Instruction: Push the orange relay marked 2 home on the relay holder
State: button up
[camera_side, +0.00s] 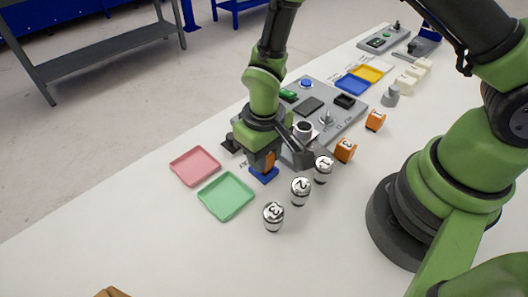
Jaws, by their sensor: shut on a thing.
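My gripper (266,161) points down near the middle of the table, at the front end of the grey board. It is shut on an orange relay (270,160), partly hidden by the fingers; its mark cannot be read. The blue relay holder (264,177) is directly beneath it on the table. The relay's lower end is at the holder, but I cannot tell how deep it sits. Two other orange relays stand to the right, one nearer (345,150) and one farther back (375,120).
Three numbered silver-and-black cylinders, including the one marked 3 (273,216), stand in front right of the holder. A pink tray (195,166) and a green tray (226,195) lie to the left. The grey board (345,122) with fittings is behind.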

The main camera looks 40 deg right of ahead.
jog(key=shift+f, duration=0.5)
jog(key=o, duration=1.1)
notch_tip(320, 180, up, 10)
jog(key=shift+f, duration=0.25)
jog(key=s+d+r+m+t, duration=0.1)
jog(key=s+d+r+t, duration=0.1)
jog(key=s+r, duration=0.2)
jog(key=s+d+r+m+t+y, duration=0.1)
jog(key=s+d+r+t, duration=0.1)
jog(key=r, duration=0.7)
jog(key=s+d+r+m+t+y, duration=0.1)
jog(key=s+d+r+m+t, duration=0.1)
jog(key=s+r, duration=0.4)
jog(key=shift+s+d+r+t, duration=0.2)
jog(key=shift+s+d+t, duration=0.1)
jog(key=shift+d, duration=0.15)
jog(key=shift+s+d+r+t, duration=0.2)
jog(key=shift+s+d+t, duration=0.1)
jog(key=shift+d, duration=0.15)
